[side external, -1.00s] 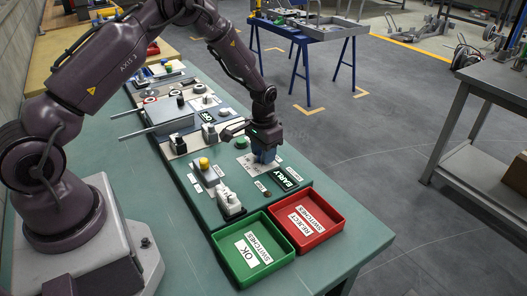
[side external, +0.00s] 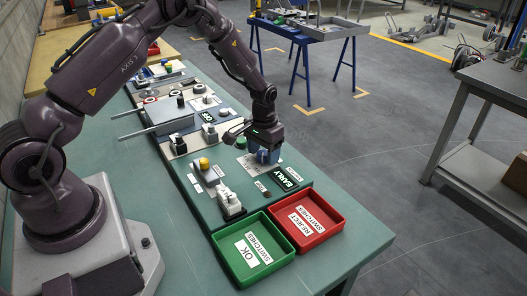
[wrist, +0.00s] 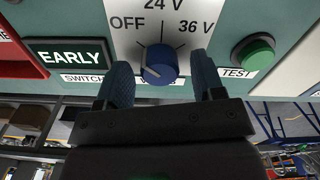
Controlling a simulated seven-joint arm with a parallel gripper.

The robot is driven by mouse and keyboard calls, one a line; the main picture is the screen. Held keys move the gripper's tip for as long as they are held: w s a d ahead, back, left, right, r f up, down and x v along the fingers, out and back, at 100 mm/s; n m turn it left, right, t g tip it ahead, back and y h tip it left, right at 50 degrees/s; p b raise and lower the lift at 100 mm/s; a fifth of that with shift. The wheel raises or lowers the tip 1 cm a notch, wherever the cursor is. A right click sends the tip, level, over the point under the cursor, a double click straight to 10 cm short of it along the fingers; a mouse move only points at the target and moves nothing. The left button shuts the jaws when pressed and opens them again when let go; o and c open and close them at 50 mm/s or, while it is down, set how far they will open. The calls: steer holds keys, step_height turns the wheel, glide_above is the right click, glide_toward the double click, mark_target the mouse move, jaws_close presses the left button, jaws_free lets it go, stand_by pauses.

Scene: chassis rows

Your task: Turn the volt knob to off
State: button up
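The blue volt knob (wrist: 160,66) sits on a white plate (wrist: 120,40) marked OFF, 24 V and 36 V. A pale mark shows on the knob's lower left face; I cannot tell for sure which label it points to. My gripper (wrist: 163,80) is open, its blue fingers to the left and right of the knob, with a visible gap on each side. In the side external view my gripper (side external: 264,156) is low over the panel, and its fingers hide the knob there.
A green TEST button (wrist: 253,52) is right of the knob, and a lit EARLY sign (wrist: 70,55) is left. In the side external view, a green tray (side external: 225,262) and a red tray (side external: 335,232) stand at the panel's near end.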

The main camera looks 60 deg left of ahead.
mark_target(262, 153)
step_height(262, 153, up, 13)
stand_by(0.7)
steer(key=s+d+r+m+t, duration=0.1)
steer(key=s+d+r+t, duration=0.1)
steer(key=s+d+r, duration=0.3)
steer(key=s+d+r+m+t, duration=0.1)
steer(key=s+d+r+t, duration=0.2)
steer(key=s+r, duration=1)
steer(key=s+d, duration=0.2)
steer(key=s, duration=0.5)
steer(key=shift+d+m+t, duration=0.15)
steer(key=shift+m+t, duration=0.15)
steer(key=shift+m, duration=0.1)
